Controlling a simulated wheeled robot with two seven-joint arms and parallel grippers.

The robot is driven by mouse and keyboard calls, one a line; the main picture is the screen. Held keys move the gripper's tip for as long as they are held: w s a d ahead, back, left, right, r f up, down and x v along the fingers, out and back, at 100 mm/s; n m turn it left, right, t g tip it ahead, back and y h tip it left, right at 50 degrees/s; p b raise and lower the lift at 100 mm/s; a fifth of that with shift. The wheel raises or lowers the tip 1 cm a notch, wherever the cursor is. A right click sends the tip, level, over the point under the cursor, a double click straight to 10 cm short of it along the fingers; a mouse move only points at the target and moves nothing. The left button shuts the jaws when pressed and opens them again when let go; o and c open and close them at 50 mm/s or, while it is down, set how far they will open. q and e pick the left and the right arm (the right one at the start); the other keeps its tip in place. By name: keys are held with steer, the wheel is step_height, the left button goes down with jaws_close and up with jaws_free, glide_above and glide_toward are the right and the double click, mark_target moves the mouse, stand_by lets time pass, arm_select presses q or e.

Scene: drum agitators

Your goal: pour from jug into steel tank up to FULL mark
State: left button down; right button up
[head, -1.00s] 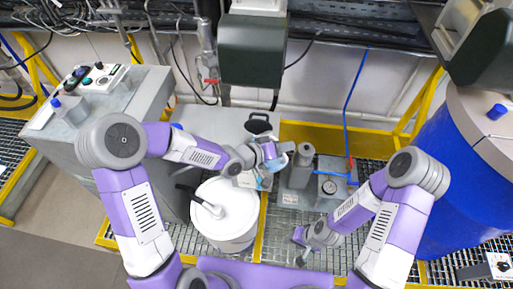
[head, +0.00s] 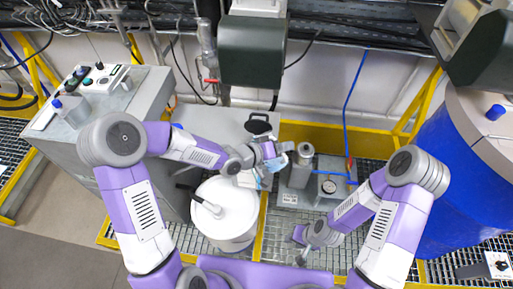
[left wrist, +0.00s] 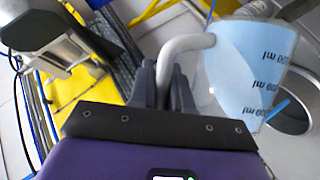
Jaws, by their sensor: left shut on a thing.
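My left gripper (head: 276,160) is shut on the handle of a pale-blue translucent jug (left wrist: 250,62) with dark ml marks. The jug's bluish body shows small in the head view (head: 267,181), near the grey steel tank unit. The jug looks tilted in the left wrist view; its liquid level cannot be made out. The steel tank (head: 301,168) stands just right of the left gripper, beside a grey box with a round gauge (head: 329,187). The FULL mark is not readable. My right gripper (head: 300,245) is low in front of the tank, empty, its fingers apart.
A white lidded drum (head: 228,215) stands left of the tank, below my left forearm. A large blue drum (head: 450,190) is at the right. A dark motor housing (head: 252,50) hangs above. A control panel (head: 95,80) tops the left cabinet. Yellow rails edge the grating.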

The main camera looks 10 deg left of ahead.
arm_select(q)
steer(key=shift+w+a+r+n+h+p, duration=0.25)
steer(key=shift+w+a+n+p, duration=0.35)
steer(key=shift+p, duration=1.6)
stand_by(5.0)
